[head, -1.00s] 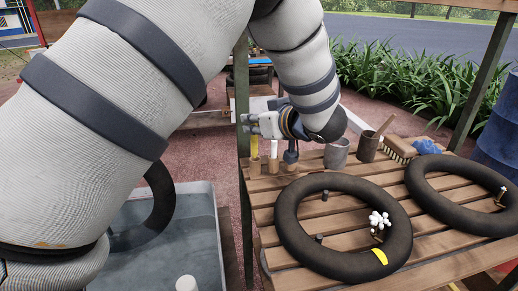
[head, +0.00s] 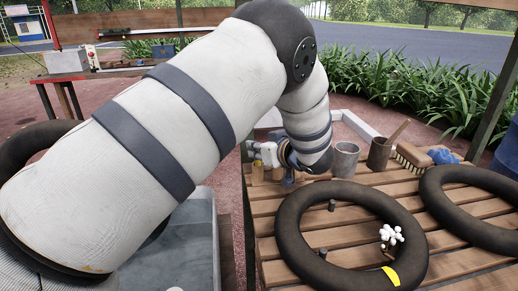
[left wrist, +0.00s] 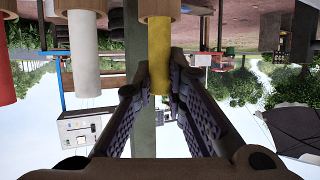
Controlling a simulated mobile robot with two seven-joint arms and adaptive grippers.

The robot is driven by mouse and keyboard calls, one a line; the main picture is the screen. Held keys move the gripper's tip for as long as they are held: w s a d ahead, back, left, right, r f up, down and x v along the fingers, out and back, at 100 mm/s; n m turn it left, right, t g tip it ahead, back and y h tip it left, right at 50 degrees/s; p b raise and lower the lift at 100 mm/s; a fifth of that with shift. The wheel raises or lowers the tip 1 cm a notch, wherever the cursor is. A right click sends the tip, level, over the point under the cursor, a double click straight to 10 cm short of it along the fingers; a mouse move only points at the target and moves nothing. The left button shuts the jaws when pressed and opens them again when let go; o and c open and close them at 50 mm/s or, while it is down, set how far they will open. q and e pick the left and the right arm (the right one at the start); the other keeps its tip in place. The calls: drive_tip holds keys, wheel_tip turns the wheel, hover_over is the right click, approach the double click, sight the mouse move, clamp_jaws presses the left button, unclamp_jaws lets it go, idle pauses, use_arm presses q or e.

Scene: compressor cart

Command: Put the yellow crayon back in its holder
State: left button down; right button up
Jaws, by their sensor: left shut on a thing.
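The yellow crayon (left wrist: 158,55) is between the fingers of my left gripper (left wrist: 164,82), which is shut on it. In the upside-down left wrist view, its far end meets a wooden holder (left wrist: 160,8); I cannot tell how deep it sits. In the head view, my left gripper (head: 259,152) is just above the small wooden holders (head: 257,173) at the table's back left corner, and hides most of the crayon. A white crayon (left wrist: 84,55) and a red crayon (left wrist: 5,65) stand in neighbouring holders. My right gripper is not in view.
Black tyres (head: 290,225) lie in front. A grey water tub (head: 205,235) is left of the table.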

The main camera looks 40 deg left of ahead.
use_arm(q)
drive_tip(key=shift+f, duration=0.2)
drive_tip(key=c, duration=1.7)
unclamp_jaws()
drive_tip(key=shift+o, duration=0.3)
drive_tip(key=shift+r, duration=0.1)
drive_tip(key=shift+r, duration=0.2)
drive_tip(key=v, duration=1.2)
drive_tip(key=shift+p, duration=0.4)
